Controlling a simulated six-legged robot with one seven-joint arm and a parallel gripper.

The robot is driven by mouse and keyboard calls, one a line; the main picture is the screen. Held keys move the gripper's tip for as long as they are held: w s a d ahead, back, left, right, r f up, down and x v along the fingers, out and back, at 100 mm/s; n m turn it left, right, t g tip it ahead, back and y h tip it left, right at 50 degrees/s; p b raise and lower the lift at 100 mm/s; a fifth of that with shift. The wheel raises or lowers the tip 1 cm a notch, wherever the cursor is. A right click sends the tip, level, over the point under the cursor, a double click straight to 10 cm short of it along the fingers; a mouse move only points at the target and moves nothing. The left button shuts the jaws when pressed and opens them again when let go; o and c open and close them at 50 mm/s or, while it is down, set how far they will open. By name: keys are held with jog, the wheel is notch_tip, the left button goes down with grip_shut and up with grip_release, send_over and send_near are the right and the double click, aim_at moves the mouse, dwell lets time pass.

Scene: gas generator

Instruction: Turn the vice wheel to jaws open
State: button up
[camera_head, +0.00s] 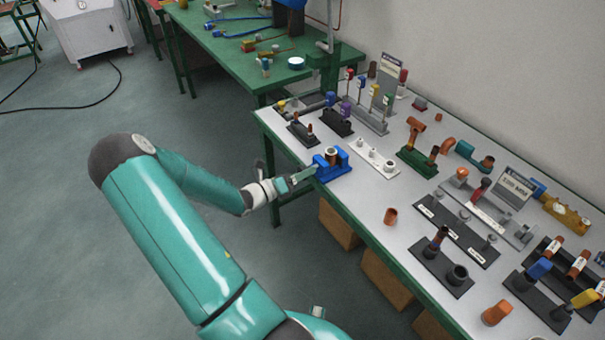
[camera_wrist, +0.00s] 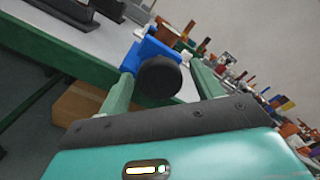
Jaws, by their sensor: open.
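The blue vice (camera_head: 343,171) stands at the near edge of the grey table, and a copper-brown piece (camera_head: 331,153) shows in its top. In the wrist view the blue vice (camera_wrist: 146,50) is straight ahead. Its round black wheel (camera_wrist: 159,77) faces the camera. My gripper (camera_head: 306,177) reaches the vice from the left in the head view. In the wrist view my gripper (camera_wrist: 163,84) is open, with one green finger on each side of the wheel. I cannot tell whether the fingers touch it. The wheel is not clear in the head view.
The grey table (camera_head: 365,207) holds several stands with fittings right of the vice. A loose copper piece (camera_head: 390,216) lies near its edge. Brown boxes (camera_head: 385,278) are under the table. A green table (camera_head: 225,50) stands behind.

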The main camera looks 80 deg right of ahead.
jog(key=v, duration=1.3)
jog(key=shift+w, duration=0.2)
jog(key=shift+a, duration=0.15)
jog(key=w+a+r+m+t+y, duration=0.45)
jog(key=a+r+m, duration=0.2)
jog(key=a, duration=0.45)
jog(key=w+a+r+m+t+y, duration=0.45)
jog(key=a+r+m, duration=0.2)
jog(key=a, duration=0.55)
jog(key=s+a+r+m+t+y, duration=0.1)
jog(key=a+r+m+t+y, duration=0.1)
jog(key=a+r, duration=0.4)
jog(key=a+r+m+t+y, duration=0.2)
jog(key=a+r+t, duration=0.4)
jog(key=a, duration=0.8)
jog(key=shift+s+r+m+y, duration=0.35)
jog(key=shift+r+m, duration=0.4)
jog(key=shift+m, duration=0.15)
